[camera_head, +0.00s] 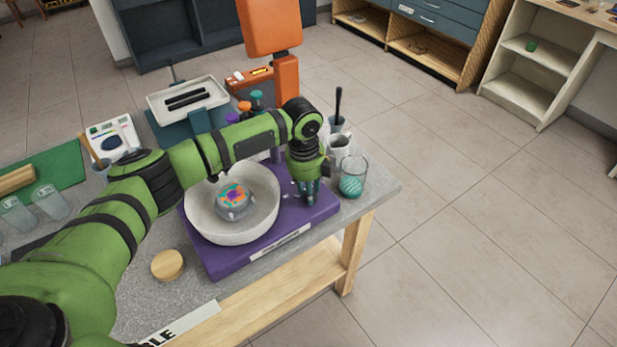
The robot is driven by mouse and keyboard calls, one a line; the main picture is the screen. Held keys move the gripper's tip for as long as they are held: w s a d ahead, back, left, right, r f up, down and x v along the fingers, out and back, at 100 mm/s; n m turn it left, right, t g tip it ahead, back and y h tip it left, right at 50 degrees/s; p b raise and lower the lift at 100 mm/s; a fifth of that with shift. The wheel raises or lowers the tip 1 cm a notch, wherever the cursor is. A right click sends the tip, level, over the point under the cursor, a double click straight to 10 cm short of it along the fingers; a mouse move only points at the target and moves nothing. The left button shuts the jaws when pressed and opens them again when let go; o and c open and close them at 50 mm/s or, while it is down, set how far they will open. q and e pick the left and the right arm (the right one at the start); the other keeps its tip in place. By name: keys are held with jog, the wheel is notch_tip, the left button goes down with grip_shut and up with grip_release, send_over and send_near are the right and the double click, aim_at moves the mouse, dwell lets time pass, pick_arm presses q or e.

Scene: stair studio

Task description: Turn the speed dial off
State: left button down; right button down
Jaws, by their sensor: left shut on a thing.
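A purple pottery wheel base (235,262) with a label on its front edge stands on the grey worktable. A white basin (205,225) sits on it, with a grey piece with a multicoloured top (235,198) in the middle. My left arm reaches over the basin from the left. My left gripper (309,198) points down at the right part of the purple base, shut on what is likely the speed dial. The fingers hide the dial, so its setting cannot be read. My right gripper is not in view.
A glass with teal contents (353,178) stands close right of my gripper, with a grey mug (340,147) behind it. A round wooden piece (168,265) lies front left. A white tray (187,98) stands behind. Open floor lies to the right.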

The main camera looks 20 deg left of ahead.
pick_arm(q)
jog(key=shift+s+d+f+n+p, duration=0.1)
jog(key=shift+s+d+n+p, duration=0.05)
jog(key=shift+n+p, duration=0.65)
jog(key=shift+s+d+n+p, duration=0.1)
jog(key=shift+n+p, duration=0.5)
jog(key=shift+n, duration=0.3)
jog(key=c, duration=0.9)
grip_release()
jog(key=shift+w, duration=0.1)
notch_tip(320, 180, up, 12)
jog(key=shift+s+a, duration=0.15)
jog(key=shift+s, duration=0.3)
